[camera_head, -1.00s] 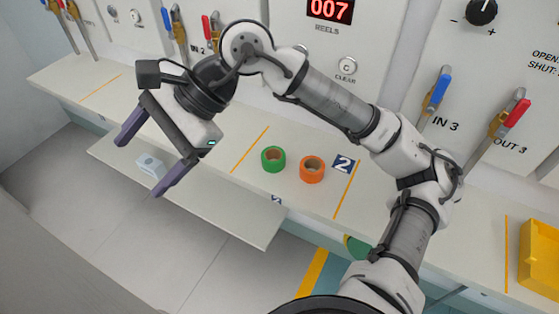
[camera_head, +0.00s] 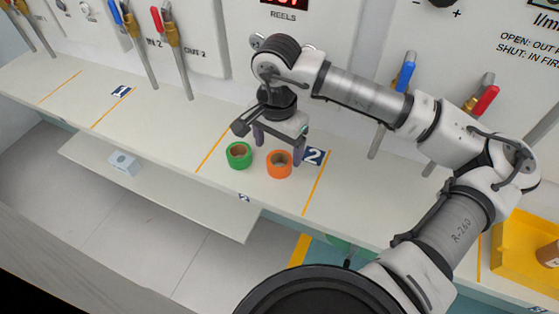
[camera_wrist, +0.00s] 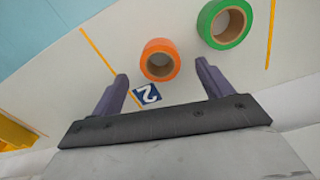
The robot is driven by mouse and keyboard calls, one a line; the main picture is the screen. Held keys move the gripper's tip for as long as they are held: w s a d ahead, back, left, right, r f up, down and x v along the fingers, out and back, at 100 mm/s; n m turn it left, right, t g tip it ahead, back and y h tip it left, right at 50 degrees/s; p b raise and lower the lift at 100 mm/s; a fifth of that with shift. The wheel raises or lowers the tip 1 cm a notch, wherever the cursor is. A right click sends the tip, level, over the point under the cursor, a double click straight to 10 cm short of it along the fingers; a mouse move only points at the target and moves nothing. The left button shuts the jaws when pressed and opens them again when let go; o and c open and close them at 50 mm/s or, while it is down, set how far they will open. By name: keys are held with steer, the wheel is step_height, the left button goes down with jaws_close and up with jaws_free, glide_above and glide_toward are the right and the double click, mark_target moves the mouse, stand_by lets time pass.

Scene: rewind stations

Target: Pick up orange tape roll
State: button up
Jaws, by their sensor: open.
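The orange tape roll (camera_head: 279,164) lies flat on the white shelf, just right of the green tape roll (camera_head: 239,155). In the wrist view the orange roll (camera_wrist: 160,61) is ahead of the fingertips, nearer the left finger, and the green roll (camera_wrist: 224,23) is farther off to the right. My gripper (camera_head: 278,149) points down above the shelf, just behind the orange roll in the head view. In the wrist view my gripper (camera_wrist: 160,78) is open, with nothing between its fingers. Its exact height above the shelf is hard to tell.
A blue number 2 label (camera_head: 313,155) sits right of the rolls, between orange lines on the shelf. Valve levers (camera_head: 405,75) stand along the panel behind. A yellow bin (camera_head: 515,262) is at the right.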

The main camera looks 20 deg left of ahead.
mark_target(278, 161)
steer(key=shift+f+p, duration=1)
steer(key=shift+f, duration=1.75)
steer(key=shift+c, duration=0.2)
steer(key=c, duration=1)
steer(key=shift+c, duration=0.2)
steer(key=shift+r, duration=0.15)
